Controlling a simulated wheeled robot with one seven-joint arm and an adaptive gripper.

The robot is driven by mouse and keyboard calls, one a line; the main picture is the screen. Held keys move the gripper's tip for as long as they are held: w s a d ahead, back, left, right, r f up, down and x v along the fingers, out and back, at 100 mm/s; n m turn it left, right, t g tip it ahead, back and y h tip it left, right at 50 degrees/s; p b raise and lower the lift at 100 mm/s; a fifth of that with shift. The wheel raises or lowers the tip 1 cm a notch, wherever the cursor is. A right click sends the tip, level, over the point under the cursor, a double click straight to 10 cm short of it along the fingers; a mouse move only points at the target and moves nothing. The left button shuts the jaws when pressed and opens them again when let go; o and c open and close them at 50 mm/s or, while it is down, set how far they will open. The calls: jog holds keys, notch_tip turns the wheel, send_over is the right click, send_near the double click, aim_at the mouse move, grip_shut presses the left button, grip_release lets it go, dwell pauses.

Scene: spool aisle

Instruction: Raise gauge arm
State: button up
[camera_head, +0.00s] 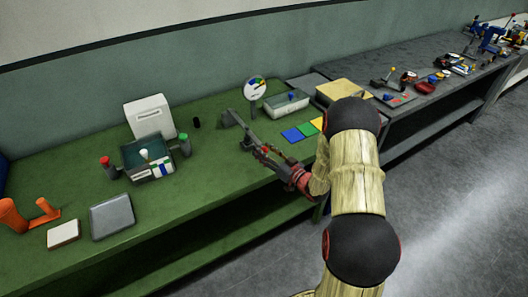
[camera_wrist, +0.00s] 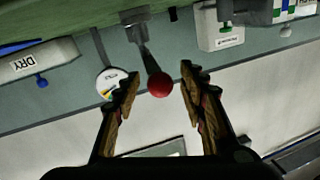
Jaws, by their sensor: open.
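The gauge arm (camera_wrist: 157,64) is a dark lever with a red ball knob (camera_wrist: 158,86) on its end, coming from a grey bracket (camera_wrist: 134,16) in the wrist view. In the head view the grey lever (camera_head: 244,128) slants down from its bracket on the green bench towards my gripper (camera_head: 265,153). In the wrist view my gripper (camera_wrist: 160,75) is open, with one finger on each side of the red knob. Gaps show between the knob and both fingers. How deep the knob sits between them I cannot tell. A round dial (camera_head: 255,88) with a coloured face stands behind the lever.
On the green bench (camera_head: 215,165), a grey bin (camera_head: 287,106) and coloured squares (camera_head: 292,134) lie right of the lever. A dark box (camera_head: 146,160) between red- and green-topped posts stands left, before a white box (camera_head: 150,117). Bare bench lies between.

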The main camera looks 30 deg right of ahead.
jog(key=shift+w, duration=0.2)
jog(key=shift+c, duration=0.7)
grip_shut()
jog(key=shift+a, duration=0.1)
